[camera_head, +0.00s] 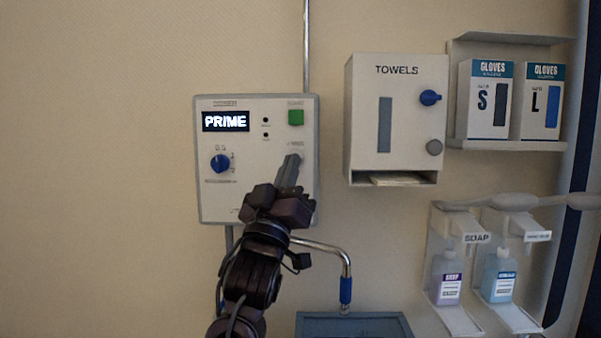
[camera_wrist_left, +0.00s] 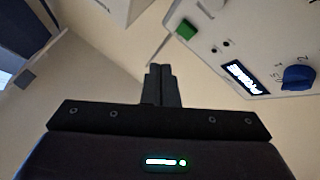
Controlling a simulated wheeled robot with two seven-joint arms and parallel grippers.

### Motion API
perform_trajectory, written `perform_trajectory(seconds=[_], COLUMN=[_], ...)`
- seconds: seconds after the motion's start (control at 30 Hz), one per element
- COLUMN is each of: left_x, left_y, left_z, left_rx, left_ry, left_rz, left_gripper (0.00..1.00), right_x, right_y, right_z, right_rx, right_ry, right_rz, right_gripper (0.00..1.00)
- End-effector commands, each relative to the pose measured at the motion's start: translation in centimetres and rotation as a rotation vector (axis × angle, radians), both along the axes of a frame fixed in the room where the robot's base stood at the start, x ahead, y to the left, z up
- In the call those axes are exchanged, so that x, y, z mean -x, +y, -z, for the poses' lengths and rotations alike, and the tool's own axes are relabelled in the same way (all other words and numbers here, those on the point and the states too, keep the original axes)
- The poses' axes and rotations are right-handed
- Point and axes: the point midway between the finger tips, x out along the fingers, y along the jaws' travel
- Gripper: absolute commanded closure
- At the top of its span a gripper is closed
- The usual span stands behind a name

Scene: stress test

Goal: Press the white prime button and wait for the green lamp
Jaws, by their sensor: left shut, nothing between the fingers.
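The white control box (camera_head: 212,190) is on the wall, and its display (camera_head: 226,121) reads PRIME. It carries a green square button (camera_head: 295,117), two small dark lamps (camera_head: 265,127) and a blue knob (camera_head: 220,163). My left gripper (camera_head: 291,160) is shut and empty, its tips at the right side of the panel below the green square. My right gripper is not in view.
A towel dispenser (camera_head: 415,115) hangs right of the box, with a shelf of glove boxes (camera_head: 485,100) beyond it. Soap bottles (camera_head: 447,278) hang at lower right. A bent spout with a blue tip (camera_head: 346,288) stands above a grey basin (camera_head: 355,325). The wall at left is clear.

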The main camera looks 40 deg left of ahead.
Motion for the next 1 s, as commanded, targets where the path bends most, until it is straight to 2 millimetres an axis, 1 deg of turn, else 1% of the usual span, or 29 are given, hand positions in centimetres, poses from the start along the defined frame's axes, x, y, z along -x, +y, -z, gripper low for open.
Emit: perform_trajectory(seconds=[0.03,0.2,0.47,0.57,0.77,1.0], left_x=[0.0,0.0,0.0,-0.3,-1.9,-4.6], left_y=[0.0,0.0,0.0,0.3,1.6,3.9], left_z=[0.7,0.8,0.7,0.7,0.6,0.5], left_rx=[0.000,0.000,-0.001,0.000,0.000,-0.001], left_ry=[-0.001,-0.001,0.000,0.001,0.003,0.003], left_rz=[0.000,0.000,-0.001,-0.001,-0.003,-0.002], left_gripper=[1.00,1.00,1.00,1.00,1.00,1.00], right_x=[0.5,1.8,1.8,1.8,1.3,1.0], right_y=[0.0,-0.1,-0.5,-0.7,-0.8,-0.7], right_z=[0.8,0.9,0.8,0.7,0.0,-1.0], right_rx=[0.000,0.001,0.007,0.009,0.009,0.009], right_ry=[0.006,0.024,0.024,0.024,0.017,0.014], right_rz=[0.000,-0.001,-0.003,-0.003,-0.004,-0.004], right_gripper=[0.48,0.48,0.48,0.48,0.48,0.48])
